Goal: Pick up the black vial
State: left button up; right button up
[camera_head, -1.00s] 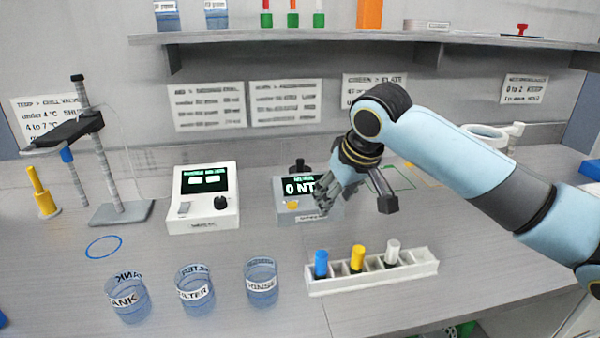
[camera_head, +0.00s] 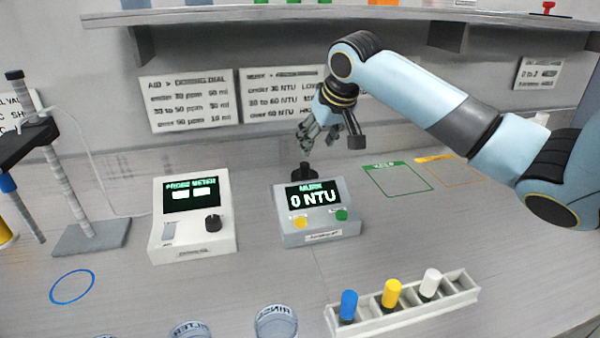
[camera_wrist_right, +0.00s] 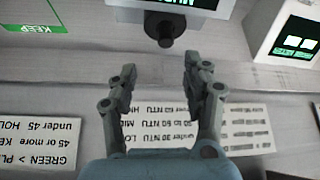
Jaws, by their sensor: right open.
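The black vial (camera_head: 305,172) stands upright at the back of the grey meter whose screen reads 0 NTU (camera_head: 318,228). Its lower part is hidden behind the meter's top edge. In the right wrist view the vial (camera_wrist_right: 165,36) shows as a dark round cap, just beyond the fingertips and between their lines. My right gripper (camera_head: 306,138) is open and empty, above the vial and apart from it. Its two fingers (camera_wrist_right: 160,72) are spread in the wrist view. My left gripper is not in view.
A white probe meter (camera_head: 190,240) stands left of the grey meter. A white rack (camera_head: 410,318) with blue-, yellow- and white-capped vials is in front. A shelf (camera_head: 250,17) overhangs the back. The counter around the green KEEP outline (camera_head: 398,190) is clear.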

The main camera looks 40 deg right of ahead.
aim_at(305, 164)
jog(key=x, duration=0.3)
jog(key=shift+f, duration=0.15)
jog(key=shift+w+f, duration=0.25)
jog(key=shift+f, duration=0.05)
jog(key=x, duration=0.4)
jog(key=shift+w+a+f+p, duration=0.2)
jog(key=shift+a+f+p, duration=0.1)
jog(key=shift+f, duration=0.1)
jog(key=c, duration=0.4)
grip_shut()
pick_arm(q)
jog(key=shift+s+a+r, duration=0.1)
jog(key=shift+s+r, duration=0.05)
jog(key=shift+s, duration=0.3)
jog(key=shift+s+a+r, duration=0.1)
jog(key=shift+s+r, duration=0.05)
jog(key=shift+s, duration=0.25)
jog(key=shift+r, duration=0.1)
pick_arm(e)
jog(key=shift+r, duration=0.15)
